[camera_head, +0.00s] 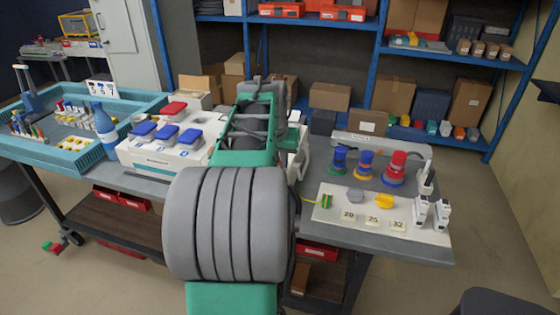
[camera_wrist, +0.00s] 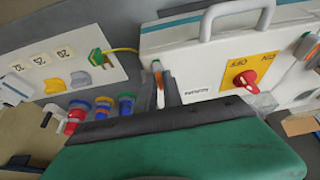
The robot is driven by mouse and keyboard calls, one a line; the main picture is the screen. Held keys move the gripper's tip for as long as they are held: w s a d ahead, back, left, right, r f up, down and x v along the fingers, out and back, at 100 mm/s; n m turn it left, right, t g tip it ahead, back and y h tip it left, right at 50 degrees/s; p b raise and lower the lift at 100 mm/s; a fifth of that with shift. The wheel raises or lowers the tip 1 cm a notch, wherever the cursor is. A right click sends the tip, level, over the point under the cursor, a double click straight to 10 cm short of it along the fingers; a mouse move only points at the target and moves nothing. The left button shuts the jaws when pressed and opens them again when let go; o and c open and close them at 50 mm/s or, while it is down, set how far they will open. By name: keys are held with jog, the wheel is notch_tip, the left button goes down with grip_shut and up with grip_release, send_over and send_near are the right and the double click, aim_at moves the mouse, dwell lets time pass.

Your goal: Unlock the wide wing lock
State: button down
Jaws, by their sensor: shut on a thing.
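In the wrist view, my gripper (camera_wrist: 167,92) reaches over the front of a white box (camera_wrist: 208,60) with a carrying handle. Its dark jaws are shut at the box's left end on a narrow orange part (camera_wrist: 160,79), mostly hidden by them. I cannot tell for sure that this part is the wide wing lock. A red rotary knob (camera_wrist: 245,80) sits on a yellow plate on the same face, right of and apart from the jaws. In the head view, my arm hides the gripper and most of this box.

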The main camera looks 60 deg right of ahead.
jog(key=c, duration=1.5)
grip_release()
jog(key=v, duration=0.8)
